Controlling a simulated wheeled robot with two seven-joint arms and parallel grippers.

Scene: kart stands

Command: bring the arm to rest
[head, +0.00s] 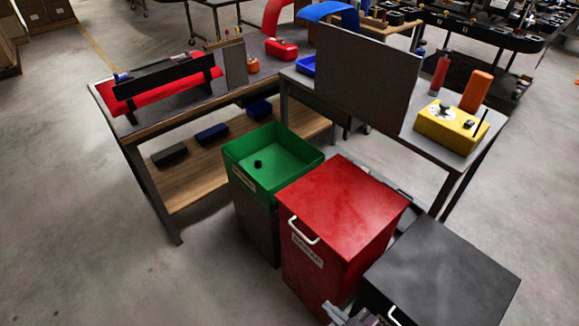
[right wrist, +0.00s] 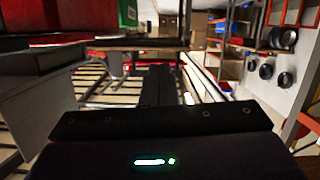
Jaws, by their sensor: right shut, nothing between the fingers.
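My right gripper (head: 345,316) shows only in part at the bottom edge of the head view, low in front of the red bin (head: 345,205) and beside the black bin (head: 445,275). In the right wrist view its dark fingers (right wrist: 163,86) are together with nothing between them. The rest of my right arm is out of the head view. My left gripper is in neither view.
A table with an upright grey panel (head: 365,85) and a yellow box (head: 450,128) stands at right. The left floor is clear.

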